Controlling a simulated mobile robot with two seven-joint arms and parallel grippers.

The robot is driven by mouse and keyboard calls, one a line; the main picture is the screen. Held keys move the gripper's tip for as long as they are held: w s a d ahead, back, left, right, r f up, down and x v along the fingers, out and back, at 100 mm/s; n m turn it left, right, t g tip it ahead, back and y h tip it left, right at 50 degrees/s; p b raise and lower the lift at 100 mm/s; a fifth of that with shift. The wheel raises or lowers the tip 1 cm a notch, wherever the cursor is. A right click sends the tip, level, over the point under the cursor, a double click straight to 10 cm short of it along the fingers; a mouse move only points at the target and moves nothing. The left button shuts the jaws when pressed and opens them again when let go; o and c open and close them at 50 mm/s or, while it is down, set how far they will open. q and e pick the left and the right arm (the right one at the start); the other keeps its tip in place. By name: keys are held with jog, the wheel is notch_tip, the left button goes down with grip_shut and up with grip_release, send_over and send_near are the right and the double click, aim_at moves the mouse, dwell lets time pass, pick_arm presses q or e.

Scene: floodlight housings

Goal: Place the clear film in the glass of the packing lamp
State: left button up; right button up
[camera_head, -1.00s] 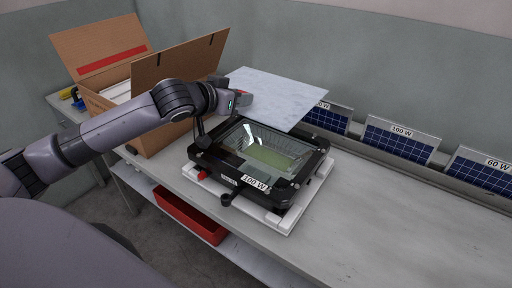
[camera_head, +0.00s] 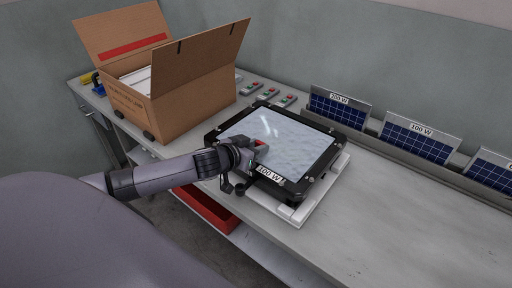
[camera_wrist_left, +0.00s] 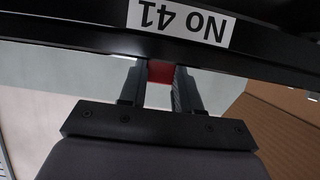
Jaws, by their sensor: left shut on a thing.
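The packing lamp (camera_head: 325,176) is a black frame with a "100 W" label, lying face up on a white base on the bench. The clear film (camera_head: 290,138), a pale, cloudy sheet, spans the lamp's glass area inside the frame. I cannot tell if it touches the glass everywhere. My left gripper (camera_head: 258,148) is at the lamp's near left side, shut on a red tab that appears to belong to the film. In the left wrist view the red piece (camera_wrist_left: 160,84) sits between the fingers, below the black frame edge. My right gripper is out of view.
An open cardboard box (camera_head: 190,105) stands behind left of the lamp. Small switch boxes (camera_head: 266,95) lie behind the lamp. Solar panels (camera_head: 413,142) with wattage tags stand along the back. A red bin (camera_head: 208,210) is under the bench. The bench's right front is clear.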

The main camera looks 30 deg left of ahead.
pick_arm(q)
jog(key=shift+f, duration=0.2)
jog(key=shift+f, duration=0.15)
jog(key=o, duration=1)
jog(key=shift+r, duration=0.25)
jog(key=d+v, duration=0.1)
jog(key=v, duration=1.1)
jog(key=s+d+f+g, duration=0.1)
jog(key=s+d+f, duration=0.3)
jog(key=s+f, duration=0.1)
jog(key=s+d+f+m+g, duration=0.1)
jog(key=s+d+f, duration=0.4)
jog(key=f, duration=0.3)
jog(key=s+d+f+g+h, duration=0.1)
jog(key=s+d+f, duration=0.4)
jog(key=f, duration=0.1)
jog(key=shift+f+m+b, duration=0.3)
jog(key=shift+b, duration=0.1)
